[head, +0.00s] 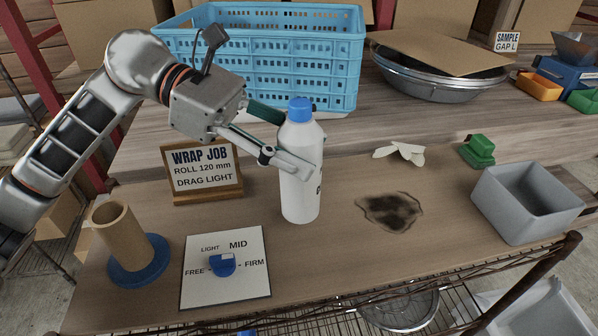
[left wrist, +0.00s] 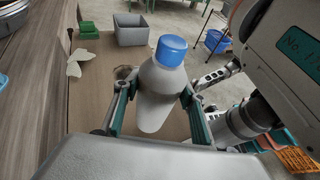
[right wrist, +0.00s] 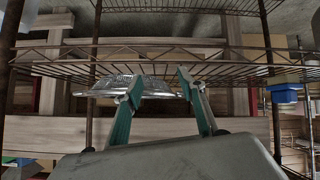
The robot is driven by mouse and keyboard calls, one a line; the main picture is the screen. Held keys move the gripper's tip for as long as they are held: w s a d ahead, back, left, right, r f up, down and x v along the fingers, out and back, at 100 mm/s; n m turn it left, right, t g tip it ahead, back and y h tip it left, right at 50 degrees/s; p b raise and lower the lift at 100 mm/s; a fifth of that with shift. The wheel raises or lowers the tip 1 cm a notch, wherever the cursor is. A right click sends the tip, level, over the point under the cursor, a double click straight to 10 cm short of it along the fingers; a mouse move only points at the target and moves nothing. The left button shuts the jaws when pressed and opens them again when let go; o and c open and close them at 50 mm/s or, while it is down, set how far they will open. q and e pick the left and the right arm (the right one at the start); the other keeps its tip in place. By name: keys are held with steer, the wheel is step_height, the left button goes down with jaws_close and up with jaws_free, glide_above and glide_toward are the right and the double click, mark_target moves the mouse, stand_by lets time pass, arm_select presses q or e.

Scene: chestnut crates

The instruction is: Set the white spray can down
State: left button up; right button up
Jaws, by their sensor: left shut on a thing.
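The white spray can (head: 299,200) has a blue cap and stands upright over the middle of the brown work surface. My left gripper (head: 303,148) is shut around its upper body from the left. In the left wrist view, the can (left wrist: 155,112) sits between both green-padded fingers of the left gripper (left wrist: 158,95). Its base looks at or very near the surface; I cannot tell whether it touches. My right gripper (right wrist: 159,82) shows only in the right wrist view, open and empty, facing a wire shelf with a shiny metal bowl (right wrist: 150,92).
Left are a sign (head: 204,170), a dial card (head: 226,285) and a cardboard tube (head: 122,235). A blue crate (head: 300,65) stands behind.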

arm_select(q)
steer(key=shift+f+b, duration=0.3)
steer(key=shift+f, duration=2.2)
steer(key=o, duration=1.6)
steer(key=shift+c, duration=0.2)
steer(key=shift+r, duration=0.1)
steer(key=shift+a+r, duration=0.15)
steer(key=shift+a, duration=0.05)
steer(key=v, duration=1.1)
steer(key=shift+a+b, duration=0.25)
steer(key=shift+b, duration=0.05)
